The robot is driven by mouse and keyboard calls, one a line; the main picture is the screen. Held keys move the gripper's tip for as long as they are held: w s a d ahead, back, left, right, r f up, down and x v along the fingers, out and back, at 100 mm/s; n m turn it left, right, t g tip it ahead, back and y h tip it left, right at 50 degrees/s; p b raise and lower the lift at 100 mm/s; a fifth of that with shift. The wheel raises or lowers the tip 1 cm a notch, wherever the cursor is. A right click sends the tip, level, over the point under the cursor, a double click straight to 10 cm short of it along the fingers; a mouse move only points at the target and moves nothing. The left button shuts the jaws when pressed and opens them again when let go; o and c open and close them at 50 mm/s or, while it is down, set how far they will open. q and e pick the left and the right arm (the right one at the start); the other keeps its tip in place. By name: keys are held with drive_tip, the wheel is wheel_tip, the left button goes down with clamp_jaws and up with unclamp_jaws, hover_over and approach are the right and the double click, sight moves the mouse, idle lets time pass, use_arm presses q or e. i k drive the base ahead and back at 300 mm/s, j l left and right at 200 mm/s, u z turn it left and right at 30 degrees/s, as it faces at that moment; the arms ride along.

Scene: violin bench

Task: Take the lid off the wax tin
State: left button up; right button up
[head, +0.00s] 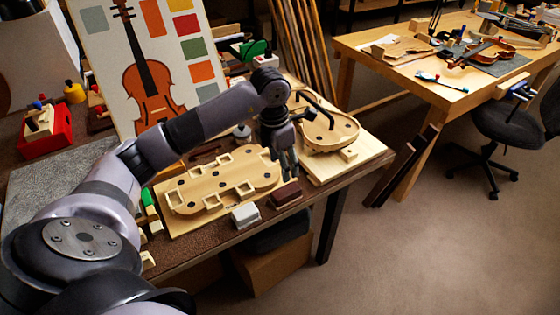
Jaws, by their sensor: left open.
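My left gripper (289,170) is open, pointing down over the front edge of the near bench, at the right end of the wooden violin mould. A small dark red-brown box (286,194) sits just below its fingertips. A small pale grey box (245,215) sits to the left of it, near the bench's front edge. I cannot tell for sure which of these is the wax tin, and no separate lid can be made out. The fingers look empty. My right gripper is not in view.
The violin mould (215,186) lies left of the gripper. A violin body with clamps (330,132) lies close on the right, on a pale board. A violin poster (140,60) and a red caddy (45,130) stand behind. A second bench (400,85) is far right.

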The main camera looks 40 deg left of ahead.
sight(243, 131)
drive_tip(key=u, duration=1.4)
drive_tip(key=i+l+z, duration=0.1)
drive_tip(key=i+z, duration=0.2)
drive_tip(key=i, duration=0.9)
